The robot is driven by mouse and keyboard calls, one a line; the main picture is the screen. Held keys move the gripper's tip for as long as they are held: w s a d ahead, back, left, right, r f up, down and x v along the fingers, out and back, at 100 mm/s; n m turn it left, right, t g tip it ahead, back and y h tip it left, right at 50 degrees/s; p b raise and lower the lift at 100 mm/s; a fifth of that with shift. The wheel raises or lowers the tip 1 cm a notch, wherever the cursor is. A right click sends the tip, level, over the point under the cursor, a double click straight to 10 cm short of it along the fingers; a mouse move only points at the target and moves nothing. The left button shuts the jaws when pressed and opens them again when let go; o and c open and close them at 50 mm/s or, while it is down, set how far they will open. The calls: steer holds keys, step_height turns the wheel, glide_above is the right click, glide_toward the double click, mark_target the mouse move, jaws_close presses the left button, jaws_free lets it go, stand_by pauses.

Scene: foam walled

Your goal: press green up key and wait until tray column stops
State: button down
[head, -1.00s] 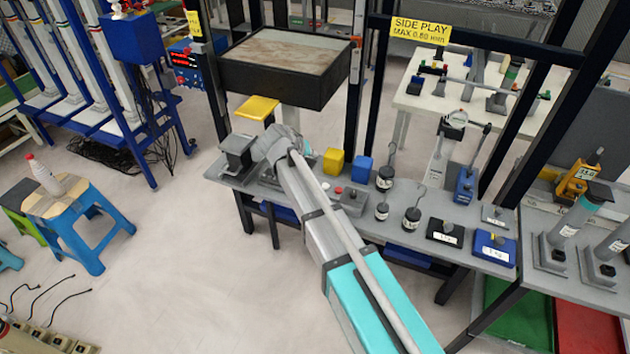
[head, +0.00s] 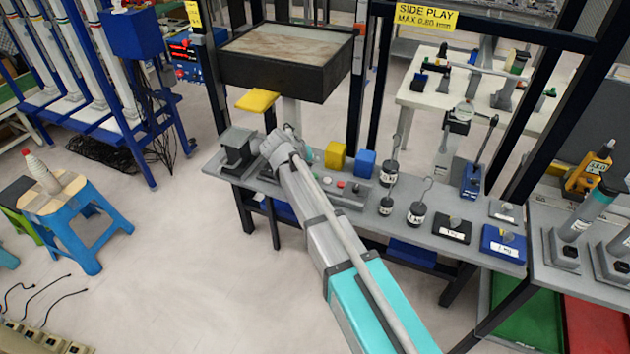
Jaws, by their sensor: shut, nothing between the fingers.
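The control box (head: 349,196) with small red buttons (head: 340,184) sits on the grey bench, beside my arm. The tray (head: 270,80) is a black box with a worn grey top, raised over the bench's back edge. A pale column (head: 291,112) shows below it. My gripper (head: 303,153) is shut and empty at the end of my outstretched arm, over the bench left of the control box. My wrist largely hides its fingertips, so contact with a key cannot be seen.
A yellow block (head: 336,155) and a blue block (head: 365,163) stand right of my gripper. Hooked weights (head: 415,214) stand farther right. A grey vise-like block (head: 238,146) is at the left. Dark posts (head: 357,90) flank the tray.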

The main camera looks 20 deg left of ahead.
steer(key=shift+f+b, duration=1.55)
steer(key=shift+f, duration=0.35)
steer(key=shift+f, duration=0.15)
steer(key=shift+f+b, duration=0.3)
steer(key=shift+b, duration=0.15)
